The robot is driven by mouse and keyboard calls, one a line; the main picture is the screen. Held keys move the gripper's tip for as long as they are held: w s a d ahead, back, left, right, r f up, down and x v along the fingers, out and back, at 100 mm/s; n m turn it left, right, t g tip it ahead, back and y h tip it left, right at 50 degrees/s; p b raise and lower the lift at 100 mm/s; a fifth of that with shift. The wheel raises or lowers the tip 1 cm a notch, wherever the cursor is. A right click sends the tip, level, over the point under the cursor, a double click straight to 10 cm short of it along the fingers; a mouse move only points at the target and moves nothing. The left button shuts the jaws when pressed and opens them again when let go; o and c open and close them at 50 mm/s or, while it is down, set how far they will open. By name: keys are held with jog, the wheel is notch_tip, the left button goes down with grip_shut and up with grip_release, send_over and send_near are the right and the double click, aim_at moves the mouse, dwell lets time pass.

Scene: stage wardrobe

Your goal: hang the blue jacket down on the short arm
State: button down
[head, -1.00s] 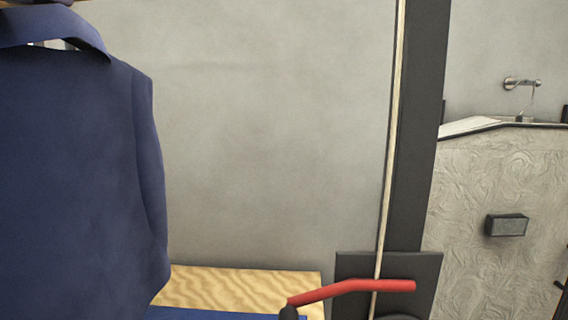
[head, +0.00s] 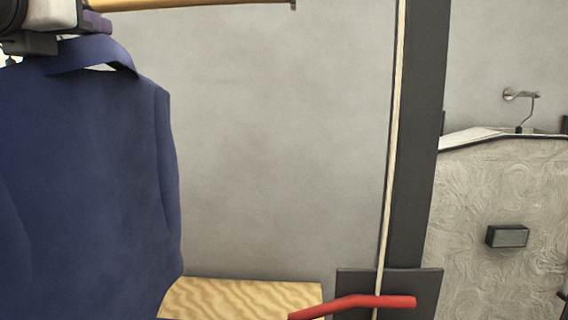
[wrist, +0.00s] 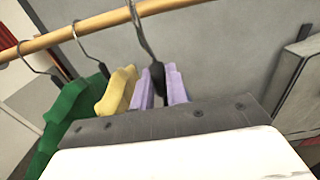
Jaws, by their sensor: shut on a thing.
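The blue jacket (head: 85,180) hangs upright at the left of the head view, its lower end cut off. My gripper (head: 97,22) is just above its collar, partly out of frame. In the wrist view, my gripper's lavender fingers (wrist: 162,86) are shut around the dark neck of a hanger (wrist: 157,72). Its metal hook runs up in front of the wooden rail (wrist: 95,22); its top is cut off, so I cannot tell whether it rests on the rail. A red bent arm (head: 362,301) sticks out low in the head view, apart from the jacket.
A dark post (head: 414,130) stands right of centre. A wooden surface (head: 240,297) lies low.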

jog(key=w+p, duration=0.1)
jog(key=w, duration=0.3)
jog(key=w+p, duration=0.1)
jog(key=w, duration=0.3)
jog(key=w+p, duration=0.1)
jog(key=w, duration=0.3)
jog(key=shift+w+d+r+p, duration=0.1)
jog(key=shift+d+r+p, duration=0.1)
jog(key=shift+d+p, duration=0.15)
jog(key=shift+w+f, duration=0.1)
jog(key=shift+w, duration=0.45)
jog(key=shift+s+a, duration=0.1)
